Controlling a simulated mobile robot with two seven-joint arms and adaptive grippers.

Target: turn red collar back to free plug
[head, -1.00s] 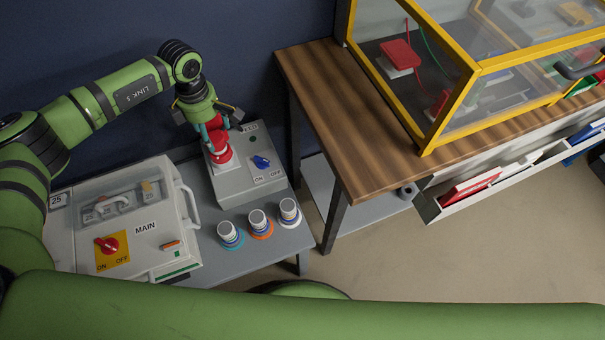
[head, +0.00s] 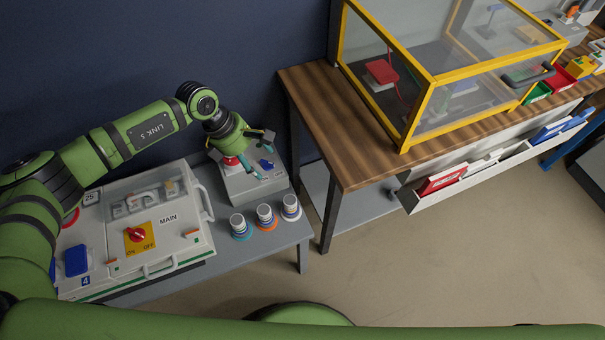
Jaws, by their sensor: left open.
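The grey feed box (head: 240,187) stands at the right end of the low grey bench and carries a blue switch (head: 266,163). The red collar (head: 231,160) shows only in part at the box's top left, behind my left gripper (head: 265,158). That gripper is open, its teal-tipped fingers apart over the box near the blue switch. I see nothing held between them. The plug and most of the collar are hidden, so the collar's turn cannot be told. My right gripper is out of view.
The MAIN box (head: 185,245) with its red switch (head: 136,234) stands left on the bench. Three ringed white plugs or caps (head: 265,217) stand in front of the feed box. A wooden table (head: 350,150) with a yellow-framed case (head: 420,110) is at the right.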

